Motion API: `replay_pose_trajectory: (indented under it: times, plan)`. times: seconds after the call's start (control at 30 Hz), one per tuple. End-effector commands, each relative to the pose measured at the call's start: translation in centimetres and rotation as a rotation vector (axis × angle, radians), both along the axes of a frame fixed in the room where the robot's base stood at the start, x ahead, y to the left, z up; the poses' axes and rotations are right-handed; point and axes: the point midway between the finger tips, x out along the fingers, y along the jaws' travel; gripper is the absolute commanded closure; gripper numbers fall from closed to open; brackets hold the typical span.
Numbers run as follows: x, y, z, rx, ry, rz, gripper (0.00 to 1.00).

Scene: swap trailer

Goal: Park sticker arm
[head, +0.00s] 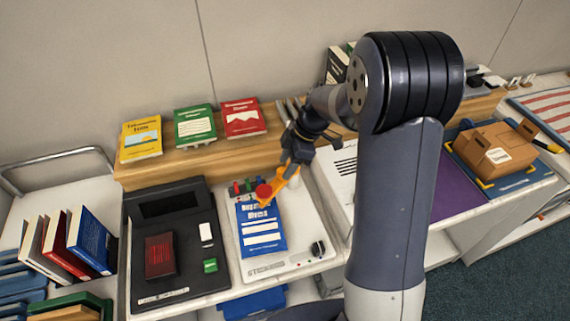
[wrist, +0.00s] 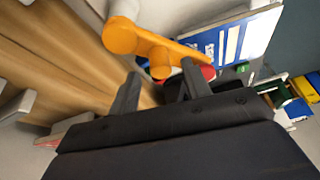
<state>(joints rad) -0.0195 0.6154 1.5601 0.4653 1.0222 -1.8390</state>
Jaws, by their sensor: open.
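The sticker arm is an orange bar (head: 284,183) on the white sticker machine (head: 306,222). It reaches out over a blue book (head: 262,236), with a red round head (head: 263,191) above the book's upper edge. In the wrist view the orange arm (wrist: 135,40) runs across the top, with a short orange peg (wrist: 160,68) near the gap between my fingers. My gripper (head: 287,170) is open beside the arm's rear part; it also shows in the wrist view (wrist: 160,88). The right finger partly hides the red head (wrist: 208,72). I cannot tell whether a finger touches the arm.
A black device (head: 172,245) stands left of the machine. A wooden shelf (head: 190,158) behind holds yellow, green and red books. A cardboard box (head: 495,148) lies on a blue mat at right. Upright books (head: 70,240) stand at far left. My arm hides part of the counter.

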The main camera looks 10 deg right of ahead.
Motion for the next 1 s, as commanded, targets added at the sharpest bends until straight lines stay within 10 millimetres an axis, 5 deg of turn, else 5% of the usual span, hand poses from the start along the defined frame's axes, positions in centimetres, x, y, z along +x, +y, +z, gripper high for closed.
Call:
replay_pose_trajectory:
  times: [0.47, 1.0]
  plan:
    - [0.0, 0.7, -1.7, 0.0, -0.001, -0.001, 0.54]
    - [0.0, 0.7, -1.7, 0.0, -0.001, -0.001, 0.97]
